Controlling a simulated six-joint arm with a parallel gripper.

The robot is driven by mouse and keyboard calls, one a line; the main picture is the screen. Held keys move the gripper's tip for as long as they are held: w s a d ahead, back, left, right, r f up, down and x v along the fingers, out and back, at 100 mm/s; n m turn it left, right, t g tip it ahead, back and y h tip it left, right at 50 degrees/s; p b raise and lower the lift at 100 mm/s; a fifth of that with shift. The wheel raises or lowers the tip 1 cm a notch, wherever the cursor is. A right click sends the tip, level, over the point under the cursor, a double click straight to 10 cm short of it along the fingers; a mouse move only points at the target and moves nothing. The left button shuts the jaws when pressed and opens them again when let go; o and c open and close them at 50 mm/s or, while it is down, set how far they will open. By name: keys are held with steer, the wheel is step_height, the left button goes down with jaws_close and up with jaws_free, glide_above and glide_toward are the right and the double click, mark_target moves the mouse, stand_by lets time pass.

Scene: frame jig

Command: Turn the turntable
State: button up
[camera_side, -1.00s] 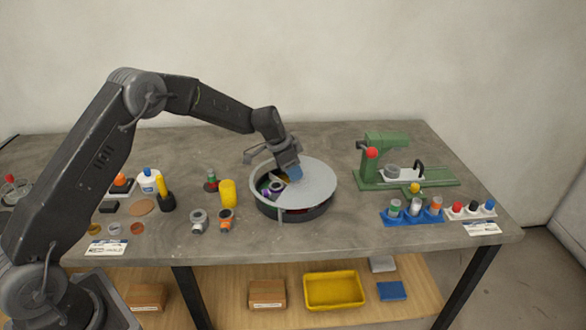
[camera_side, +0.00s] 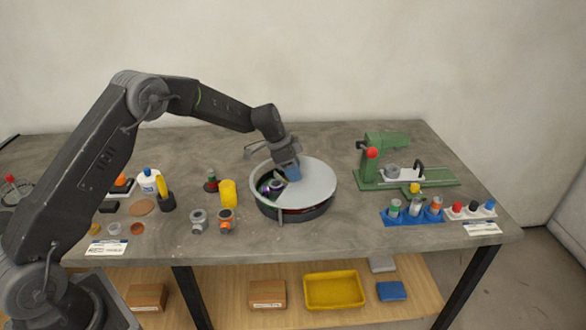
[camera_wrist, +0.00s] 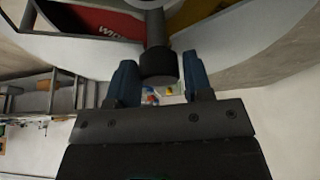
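The turntable (camera_side: 318,182) is a round drum with a grey top plate and a dark lower wall (camera_side: 300,214). An opening at its left lets coloured contents (camera_side: 270,187) show, including something purple and green. My gripper (camera_side: 293,174) with blue fingers is over the top plate, near the opening. The handle is hidden behind the fingers in the side view. Red and yellow contents show beyond it in the wrist view.
A green fixture (camera_side: 385,160) stands right of the turntable, with a blue rack (camera_side: 412,217) in front. A yellow cylinder (camera_side: 228,193) and small grey and orange fittings (camera_side: 226,221) stand to the left. A white-capped bottle (camera_side: 149,181) is farther left.

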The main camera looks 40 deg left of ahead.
steer(key=shift+o, duration=1.4)
steer(key=v, duration=1.4)
steer(key=s+d+r+n+y, duration=0.1)
steer(key=s+d+r, duration=0.15)
steer(key=s, duration=0.35)
steer(key=s+d+r+n+t, duration=0.1)
steer(key=s+d+r+n, duration=0.1)
steer(key=s+r, duration=0.3)
steer(key=s+d+r+n+y, duration=0.1)
steer(key=s+d+r, duration=0.2)
steer(key=s, duration=0.3)
steer(key=s+d+f+n, duration=0.1)
steer(key=s+f+n, duration=0.1)
steer(key=s, duration=0.7)
steer(key=s+f+n+t+y, duration=0.1)
steer(key=s+n, duration=0.2)
steer(key=s, duration=0.6)
steer(key=shift+s+d+f, duration=0.35)
steer(key=shift+s+d, duration=0.05)
